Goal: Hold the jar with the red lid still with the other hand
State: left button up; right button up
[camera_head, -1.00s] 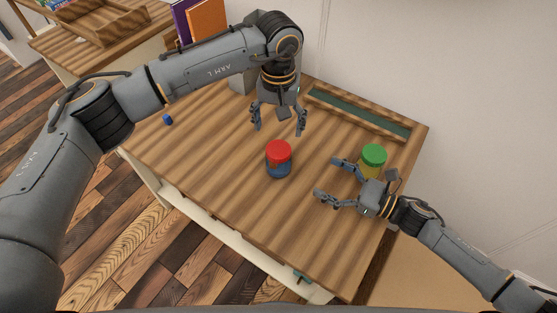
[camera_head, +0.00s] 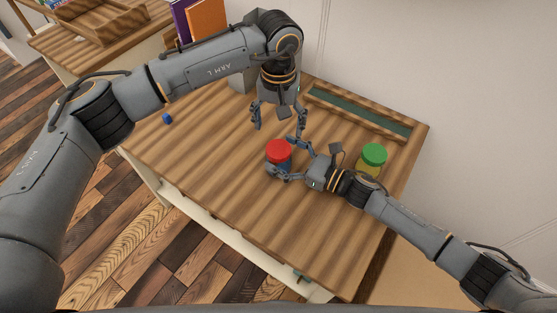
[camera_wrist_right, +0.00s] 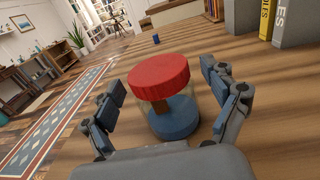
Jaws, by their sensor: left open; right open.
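The jar with the red lid (camera_head: 279,151) stands upright on the wooden table (camera_head: 220,180). In the right wrist view the jar (camera_wrist_right: 165,95) has clear walls, a blue lower part and something brown inside. My right gripper (camera_head: 289,156) is open, with its fingers around the jar on either side; in the right wrist view a gap shows between the fingers and the jar. My left gripper (camera_head: 278,122) is open and empty, pointing down above the table behind the jar. One right fingertip overlaps the left gripper's finger in the head view; I cannot tell whether they touch.
A jar with a green lid (camera_head: 373,157) stands on the right, behind my right forearm. A long wooden tray with a green inside (camera_head: 360,112) lies along the back edge. The table's front middle is clear.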

jog(key=shift+w+a, duration=0.15)
jog(key=shift+a, duration=0.1)
